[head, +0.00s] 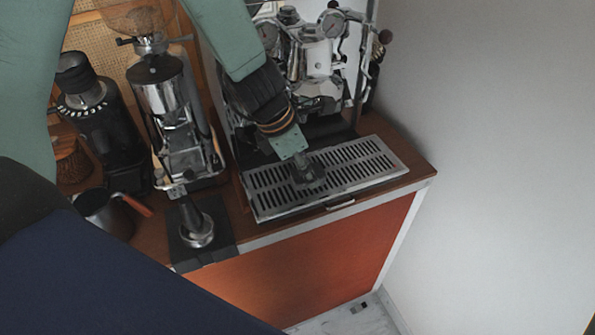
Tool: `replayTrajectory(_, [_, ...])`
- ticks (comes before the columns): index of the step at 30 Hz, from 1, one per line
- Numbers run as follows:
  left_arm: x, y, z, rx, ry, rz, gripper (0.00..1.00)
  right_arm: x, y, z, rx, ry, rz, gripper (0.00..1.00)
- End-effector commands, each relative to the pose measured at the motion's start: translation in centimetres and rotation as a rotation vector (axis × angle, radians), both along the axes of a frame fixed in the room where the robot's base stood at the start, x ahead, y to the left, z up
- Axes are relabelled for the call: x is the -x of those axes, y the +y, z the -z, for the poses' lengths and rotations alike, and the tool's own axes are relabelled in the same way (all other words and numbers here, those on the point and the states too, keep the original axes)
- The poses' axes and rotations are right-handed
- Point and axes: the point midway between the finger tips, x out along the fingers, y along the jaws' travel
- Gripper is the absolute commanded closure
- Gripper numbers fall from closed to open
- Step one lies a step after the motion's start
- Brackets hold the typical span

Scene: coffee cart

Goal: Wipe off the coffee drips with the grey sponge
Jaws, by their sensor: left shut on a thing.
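My left gripper (303,165) reaches down from the top over the slotted metal drip tray (379,175) of the espresso machine. It is shut on the grey sponge (311,175), a small dark grey shape at its tips, largely hidden by the fingers. The sponge is at the tray's grate, near its middle; I cannot tell whether it touches the slats. No coffee drips can be made out on the tray at this size. My right gripper is not in view.
The espresso machine (318,58) stands behind the tray. The cart's front edge (290,232) and a white wall (480,120) bound the space.

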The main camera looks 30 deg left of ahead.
Motion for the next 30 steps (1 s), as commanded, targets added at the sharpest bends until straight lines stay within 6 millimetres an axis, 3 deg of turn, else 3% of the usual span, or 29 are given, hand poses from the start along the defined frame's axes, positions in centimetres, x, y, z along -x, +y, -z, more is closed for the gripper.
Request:
replayTrajectory(18, [-2.9,-2.5,-0.1,0.000,-0.003,0.000,0.85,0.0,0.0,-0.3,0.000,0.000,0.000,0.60])
replayTrajectory(30, [-2.6,-1.8,-0.7,0.000,-0.013,-0.006,0.85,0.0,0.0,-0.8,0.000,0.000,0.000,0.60])
